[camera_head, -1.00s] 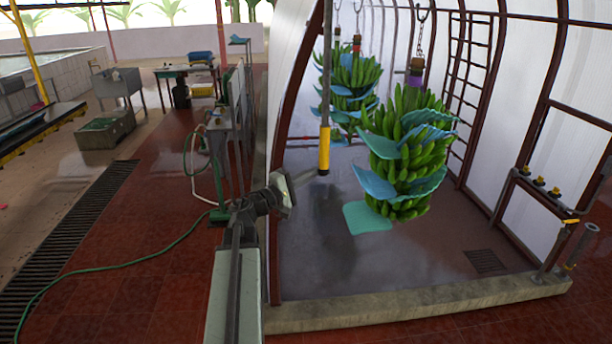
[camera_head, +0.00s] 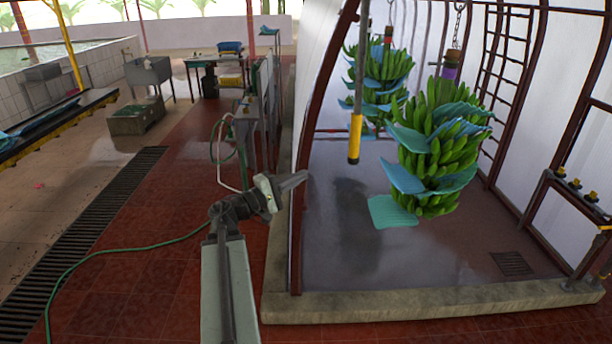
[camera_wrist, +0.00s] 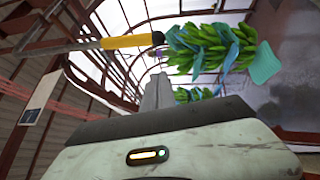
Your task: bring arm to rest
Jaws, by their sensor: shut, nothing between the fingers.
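My gripper (camera_head: 292,181) is shut and empty. In the head view it points right from the end of my arm, over the curb side of the booth. It also shows in the wrist view (camera_wrist: 158,84) as grey closed fingers. A hanging green banana stem (camera_head: 438,150) with blue sheets between its hands is to the right of the gripper, clear of it. It also shows in the wrist view (camera_wrist: 212,48). A second banana stem (camera_head: 382,75) hangs farther back. A dark pole with a yellow grip (camera_head: 355,138) hangs between the gripper and the near stem, apart from both.
The booth has a concrete curb (camera_head: 430,301) and dark red frame posts. A green hose (camera_head: 110,255) crosses the red tiles at left. A stand with a hose (camera_head: 248,135) is behind my arm. A floor grate (camera_head: 85,230) runs along the left. The booth floor is mostly clear.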

